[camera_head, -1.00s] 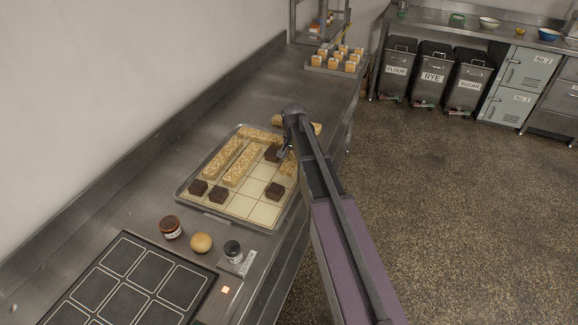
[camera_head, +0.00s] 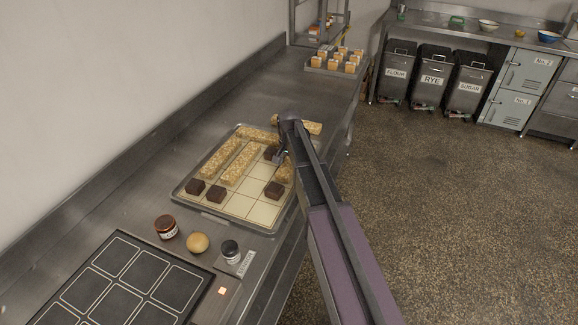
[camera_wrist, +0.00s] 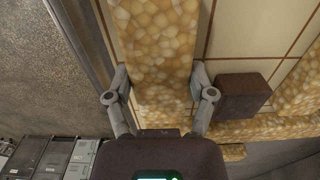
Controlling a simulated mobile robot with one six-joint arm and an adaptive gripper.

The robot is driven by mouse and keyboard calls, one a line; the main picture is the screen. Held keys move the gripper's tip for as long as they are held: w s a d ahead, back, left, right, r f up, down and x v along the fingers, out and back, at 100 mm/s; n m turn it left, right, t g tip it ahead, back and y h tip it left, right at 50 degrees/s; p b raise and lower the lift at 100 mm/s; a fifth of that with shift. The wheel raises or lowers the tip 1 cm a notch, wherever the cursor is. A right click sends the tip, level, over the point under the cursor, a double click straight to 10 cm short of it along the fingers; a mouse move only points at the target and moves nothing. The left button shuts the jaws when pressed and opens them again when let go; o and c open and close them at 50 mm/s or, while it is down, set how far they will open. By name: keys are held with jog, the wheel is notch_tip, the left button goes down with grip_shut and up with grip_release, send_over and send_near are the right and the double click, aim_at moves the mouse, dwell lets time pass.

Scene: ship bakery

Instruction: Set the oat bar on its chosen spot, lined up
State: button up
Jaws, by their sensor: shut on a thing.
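My gripper (camera_wrist: 160,92) is shut on an oat bar (camera_wrist: 152,45), a long pale-gold grainy block. The bar runs away between the two fingers toward the top of the wrist view. In the head view my gripper (camera_head: 281,158) is over the far right part of a shallow tray (camera_head: 186,197) with a grid of pale squares. The held bar shows there only as a short piece (camera_head: 286,173), partly hidden by my arm, along the tray's right side. I cannot tell whether it touches the tray floor.
Other oat bars lie in the tray, two lengthwise (camera_head: 238,163) and one across the far end (camera_head: 258,134). Dark brown blocks (camera_head: 274,190) sit on several squares; one (camera_wrist: 243,95) is right beside my gripper. Near-middle squares are bare.

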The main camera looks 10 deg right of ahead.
aim_at(289, 164)
jog(key=shift+f, duration=0.2)
jog(key=o, duration=1.1)
jog(key=shift+r, duration=0.1)
jog(key=shift+o, duration=0.2)
jog(key=shift+r, duration=0.1)
notch_tip(289, 164, up, 12)
jog(key=p, duration=1.2)
jog(key=s+n, duration=0.6)
jog(key=s, duration=1.8)
jog(key=shift+s+n, duration=0.15)
jog(key=shift+n, duration=0.25)
